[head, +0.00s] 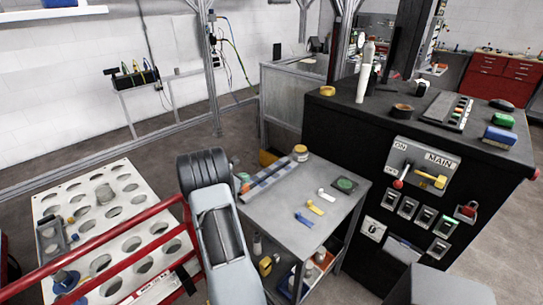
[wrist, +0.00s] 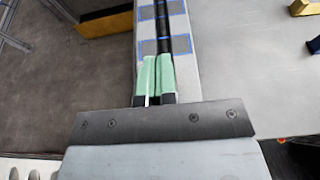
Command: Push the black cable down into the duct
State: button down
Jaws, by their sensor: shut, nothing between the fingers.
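My gripper (wrist: 156,76) shows in the wrist view with its green fingers side by side, shut and empty. It is over the near part of the light grey duct (wrist: 145,12), which has blue-outlined patches. The black cable (wrist: 163,25) runs along the duct away from the fingertips. I cannot tell how deep the cable sits or whether the fingers touch it. In the head view the duct (head: 268,177) lies along the left edge of the grey cart top (head: 292,226).
Yellow (head: 315,207), white (head: 325,195) and blue (head: 303,219) small parts lie on the cart, with a yellow-lidded jar (head: 300,152) behind. A black control cabinet (head: 345,140) stands close on the right. A white panel with holes (head: 90,215) and red rails (head: 110,245) are on the left.

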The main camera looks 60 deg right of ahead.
jog(key=p+v, duration=0.1)
jog(key=v, duration=0.6)
jog(key=shift+a+r+p, duration=0.15)
jog(key=shift+a+p, duration=0.05)
jog(key=shift+p, duration=0.15)
jog(key=shift+w, duration=0.1)
dwell(0.5)
jog(key=s+a+f+m+g+y, duration=0.1)
jog(key=s+a+m+y, duration=0.2)
jog(key=a+m, duration=0.2)
jog(key=s+a+f+m+y, duration=0.1)
jog(key=s+a+m+y, duration=0.1)
jog(key=a+m+y, duration=0.3)
jog(key=s+a+r+m+t+y, duration=0.1)
jog(key=a+r+t, duration=0.2)
jog(key=a, duration=0.7)
jog(key=s+a+r+m+t+y, duration=0.1)
jog(key=a+r+m+t+y, duration=0.1)
jog(key=a+r, duration=0.5)
jog(key=s+a+r+m+t+y, duration=0.1)
jog(key=a+r+t, duration=0.3)
jog(key=a, duration=1)
jog(key=shift+s+r+y, duration=0.3)
jog(key=shift+r+y, duration=0.1)
jog(key=shift+y, duration=0.2)
